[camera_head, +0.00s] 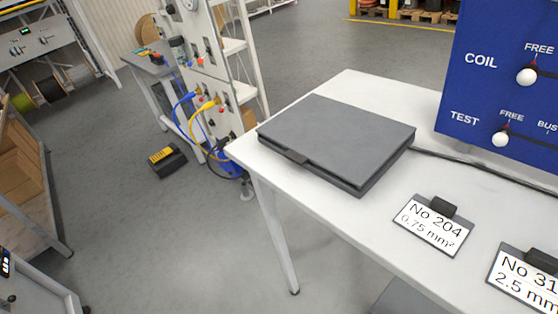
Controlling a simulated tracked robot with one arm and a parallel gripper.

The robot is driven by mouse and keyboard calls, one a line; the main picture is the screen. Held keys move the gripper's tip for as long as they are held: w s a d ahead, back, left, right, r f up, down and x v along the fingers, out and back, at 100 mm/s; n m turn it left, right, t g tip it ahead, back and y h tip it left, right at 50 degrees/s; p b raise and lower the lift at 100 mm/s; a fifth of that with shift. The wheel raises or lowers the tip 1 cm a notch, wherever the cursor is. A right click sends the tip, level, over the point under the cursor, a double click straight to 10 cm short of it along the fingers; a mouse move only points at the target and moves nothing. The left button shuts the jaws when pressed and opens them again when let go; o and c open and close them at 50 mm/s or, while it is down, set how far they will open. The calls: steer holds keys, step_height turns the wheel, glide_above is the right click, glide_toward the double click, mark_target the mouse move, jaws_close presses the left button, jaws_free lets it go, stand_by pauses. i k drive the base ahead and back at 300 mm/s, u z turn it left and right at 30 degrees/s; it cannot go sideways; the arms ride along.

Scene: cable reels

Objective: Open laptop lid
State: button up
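The laptop (336,138) is a flat dark grey slab with its lid shut. It lies on the white table (350,88) near the table's left end. A small darker tab (297,157) shows on its front-left edge. A black cable (470,162) runs from its right side along the table. My gripper is not in view, so its state and its place relative to the laptop do not show.
A blue panel (490,90) with white-knobbed switches stands at the table's right. Two labelled clips, No 204 (432,226) and another (525,275), lie in front of it. A shelf (25,160) is at left. Grey floor (150,240) is free between.

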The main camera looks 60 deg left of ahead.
mark_target(352, 143)
steer(key=u, duration=0.15)
steer(key=k, duration=0.2)
steer(key=u, duration=0.55)
steer(key=i, duration=0.35)
steer(key=u, duration=0.3)
